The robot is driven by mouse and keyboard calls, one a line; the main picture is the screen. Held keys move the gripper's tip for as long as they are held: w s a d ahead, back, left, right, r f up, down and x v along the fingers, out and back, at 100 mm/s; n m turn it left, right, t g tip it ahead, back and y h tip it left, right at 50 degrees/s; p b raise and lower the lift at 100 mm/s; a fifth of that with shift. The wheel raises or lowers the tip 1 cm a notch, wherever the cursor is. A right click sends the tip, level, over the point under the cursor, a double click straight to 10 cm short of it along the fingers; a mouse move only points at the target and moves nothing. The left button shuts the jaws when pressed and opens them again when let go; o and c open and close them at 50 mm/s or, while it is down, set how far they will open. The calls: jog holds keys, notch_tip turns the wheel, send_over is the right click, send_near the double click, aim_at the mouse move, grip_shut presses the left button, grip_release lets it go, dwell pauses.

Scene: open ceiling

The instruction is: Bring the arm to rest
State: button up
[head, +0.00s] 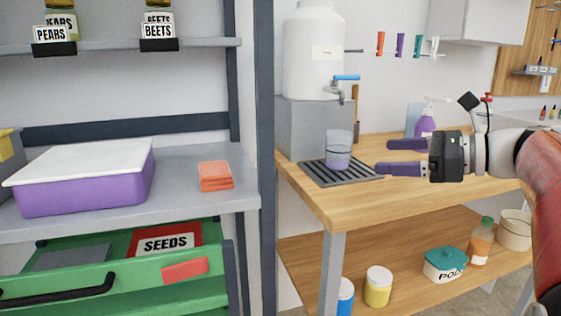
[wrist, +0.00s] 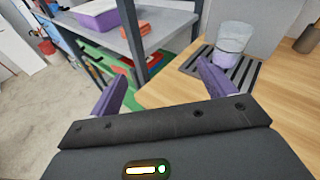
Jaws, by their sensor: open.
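My gripper (head: 390,155) reaches in from the right in the head view, above the wooden table (head: 430,170). Its two purple fingers are apart with nothing between them. The fingers also show in the wrist view (wrist: 160,88). A clear cup (head: 338,150) with a purplish lower part stands upright on a dark slatted drip tray (head: 360,180), left of the fingertips and apart from them. The cup also shows in the wrist view (wrist: 230,45), beyond the right finger.
A white dispenser (head: 313,60) with a blue-handled tap stands on a grey block (head: 310,125) behind the cup. A purple pump bottle (head: 427,117) is behind my gripper. Left, a grey shelf holds a lidded purple box (head: 80,190); a green drawer (head: 110,275) below is open.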

jog(key=s+a+f+n+g+h, duration=0.2)
jog(key=s+a+f+n+h, duration=0.2)
jog(key=s+f+n, duration=0.3)
jog(key=s+a+f+n+g+h, duration=0.1)
jog(key=s+a+f+n+h, duration=0.4)
jog(key=f, duration=0.5)
jog(key=s+d+f+n+h+b, duration=0.1)
jog(key=s+f+n+h+b, duration=0.1)
jog(key=s+f+n, duration=0.2)
jog(key=s+d+f+n+h+b, duration=0.2)
jog(key=s+f+n, duration=0.3)
jog(key=f, duration=0.5)
jog(key=shift+d+n+b, duration=0.25)
jog(key=shift+n+b, duration=0.25)
jog(key=shift+n, duration=0.4)
jog(key=shift+c, duration=0.4)
